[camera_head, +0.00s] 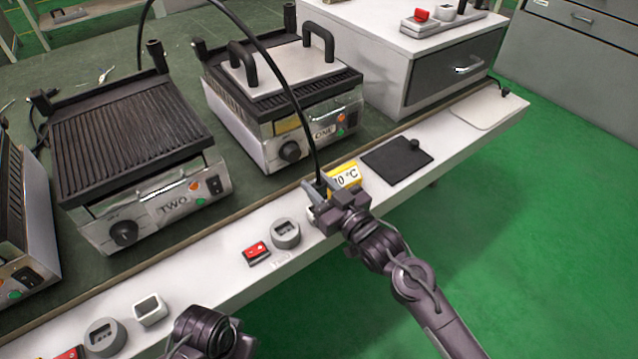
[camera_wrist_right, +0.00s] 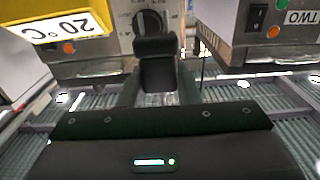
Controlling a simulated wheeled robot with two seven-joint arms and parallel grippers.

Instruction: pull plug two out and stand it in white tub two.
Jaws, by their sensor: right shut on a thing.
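My right gripper (camera_head: 322,196) is shut on a black plug (camera_wrist_right: 157,70), with its black cable arching up over grill one in the head view. The plug is mostly hidden by the gripper there. A white rim, likely a white tub (camera_head: 311,211), shows right beside and below the gripper. I cannot tell whether the plug stands in it or is just above. A round grey socket (camera_head: 286,233), near the faint TWO marking on the ledge, is empty. Part of my left arm shows at the bottom edge; its jaws are not clear.
Grill two (camera_head: 135,150) and grill one (camera_head: 280,90) stand behind the white ledge. A yellow temperature sign (camera_head: 345,176) is close to the right gripper. A red switch (camera_head: 256,252), another white tub (camera_head: 150,309) and another socket (camera_head: 104,337) lie along the ledge. A black plate (camera_head: 397,158) lies right.

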